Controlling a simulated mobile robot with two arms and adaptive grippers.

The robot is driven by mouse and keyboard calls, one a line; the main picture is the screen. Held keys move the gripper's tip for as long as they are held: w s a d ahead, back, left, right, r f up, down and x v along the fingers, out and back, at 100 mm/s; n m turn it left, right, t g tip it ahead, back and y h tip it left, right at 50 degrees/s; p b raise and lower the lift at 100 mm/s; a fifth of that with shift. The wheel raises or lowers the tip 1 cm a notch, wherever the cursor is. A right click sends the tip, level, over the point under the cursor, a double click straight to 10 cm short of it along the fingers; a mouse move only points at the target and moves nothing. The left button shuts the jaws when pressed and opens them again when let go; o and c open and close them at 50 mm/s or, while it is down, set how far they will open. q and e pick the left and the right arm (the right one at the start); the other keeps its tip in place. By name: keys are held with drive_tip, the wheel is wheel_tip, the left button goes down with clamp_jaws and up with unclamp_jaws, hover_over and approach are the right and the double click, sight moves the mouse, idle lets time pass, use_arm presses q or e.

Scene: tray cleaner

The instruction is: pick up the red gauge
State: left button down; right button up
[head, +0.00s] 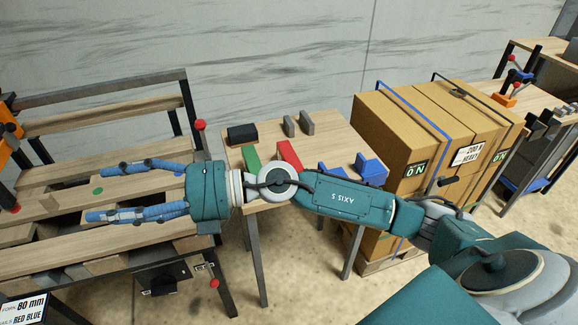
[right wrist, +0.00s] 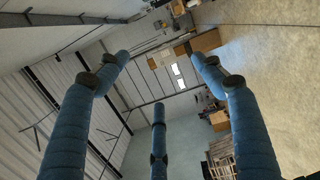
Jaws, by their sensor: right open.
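A red bar (head: 289,154), which looks like the red gauge, lies on the small wooden table (head: 325,136). My right forearm crosses in front of the table and hides its lower end. My right gripper (head: 98,194) is open and empty, left of the table and pointing left over the slatted rack. The red gauge is behind it and to its right, well apart from its fingers. In the right wrist view the spread blue fingers (right wrist: 158,105) hold nothing, and the red gauge is not seen there. My left gripper is not in view.
A green bar (head: 251,159) lies left of the red one, and blue blocks (head: 370,168) lie right. A black block (head: 242,133) and grey blocks (head: 306,123) stand behind. Strapped cartons (head: 402,133) stand right of the table. The slatted wooden rack (head: 60,248) is at left.

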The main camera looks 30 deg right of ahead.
drive_tip(key=d+f+n+g+h, duration=0.2)
drive_tip(key=d+f+n+h, duration=0.15)
drive_tip(key=f, duration=0.35)
drive_tip(key=m+h, duration=0.3)
drive_tip(key=h, duration=1.2)
approach(292, 167)
drive_tip(key=f, duration=0.2)
drive_tip(key=x, duration=0.4)
drive_tip(key=shift+w+d+f+p, duration=0.1)
drive_tip(key=shift+w+f+p, duration=0.2)
drive_tip(key=shift+w, duration=0.1)
drive_tip(key=shift+w+f, duration=0.15)
drive_tip(key=shift+f, duration=0.1)
drive_tip(key=shift+w+d+f+p, duration=0.2)
drive_tip(key=shift+w+f+p, duration=0.05)
drive_tip(key=shift+f+p, duration=0.25)
drive_tip(key=x, duration=0.4)
drive_tip(key=shift+w+f+p, duration=0.1)
drive_tip(key=shift+p, duration=0.3)
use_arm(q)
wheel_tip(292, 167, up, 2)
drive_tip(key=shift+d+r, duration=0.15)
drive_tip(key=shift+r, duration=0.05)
use_arm(e)
drive_tip(key=c, duration=1.6)
